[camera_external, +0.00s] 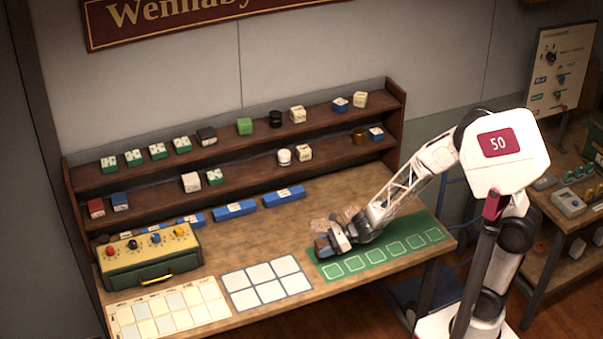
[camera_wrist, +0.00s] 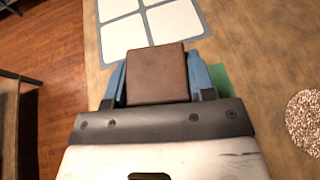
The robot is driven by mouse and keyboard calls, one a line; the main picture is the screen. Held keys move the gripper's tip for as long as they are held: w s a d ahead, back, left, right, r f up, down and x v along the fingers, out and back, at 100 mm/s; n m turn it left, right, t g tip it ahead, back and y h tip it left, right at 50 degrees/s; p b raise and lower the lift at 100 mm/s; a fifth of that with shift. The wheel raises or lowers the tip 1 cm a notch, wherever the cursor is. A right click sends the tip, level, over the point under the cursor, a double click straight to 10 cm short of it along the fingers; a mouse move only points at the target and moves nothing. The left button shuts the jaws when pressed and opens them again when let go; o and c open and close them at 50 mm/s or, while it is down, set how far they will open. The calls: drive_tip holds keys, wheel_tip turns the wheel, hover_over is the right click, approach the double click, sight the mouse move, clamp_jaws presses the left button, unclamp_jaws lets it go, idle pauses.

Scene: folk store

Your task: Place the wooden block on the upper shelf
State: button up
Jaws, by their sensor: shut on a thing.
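My gripper (camera_external: 334,243) is low over the left end of the green mat on the table. It is shut on the wooden block, a brown cube that shows between the blue fingers in the wrist view (camera_wrist: 157,75). In the external view the block is small and partly covered by the fingers. The upper shelf (camera_external: 222,143) runs along the back of the table, above and behind my gripper. It carries several small cubes and a dark round piece, with bare gaps between them.
A lower shelf (camera_external: 245,166) also holds small pieces. Blue boxes (camera_external: 234,210) line the table's back. A green-and-cream box with knobs (camera_external: 148,257) stands at left. A white-squared card (camera_external: 266,283) lies left of the green mat (camera_external: 395,251). A speckled round thing (camera_wrist: 305,120) lies nearby.

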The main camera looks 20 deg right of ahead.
drive_tip(key=w+d+r+m+t+h, duration=0.1)
drive_tip(key=w+d+r+m+t, duration=0.25)
drive_tip(key=w+r, duration=0.5)
drive_tip(key=w+d+r+m+t+h, duration=0.1)
drive_tip(key=w+d+r+m+t, duration=0.15)
drive_tip(key=w+d+r, duration=0.45)
drive_tip(key=w+d+r+m+t+h, duration=0.1)
drive_tip(key=w+d+r+m+h, duration=0.1)
drive_tip(key=r, duration=0.5)
drive_tip(key=w+d+r+m+t+h, duration=0.1)
drive_tip(key=w+d+r+h, duration=0.1)
drive_tip(key=w+d+r, duration=0.2)
drive_tip(key=w+d+r+m+t+h, duration=0.2)
drive_tip(key=d+r, duration=0.3)
drive_tip(key=r, duration=0.5)
drive_tip(key=shift+w+d+r+m, duration=0.2)
drive_tip(key=shift+w+r+m, duration=0.1)
drive_tip(key=shift+w+r, duration=0.1)
hover_over(320, 115)
drive_tip(key=shift+f, duration=0.75)
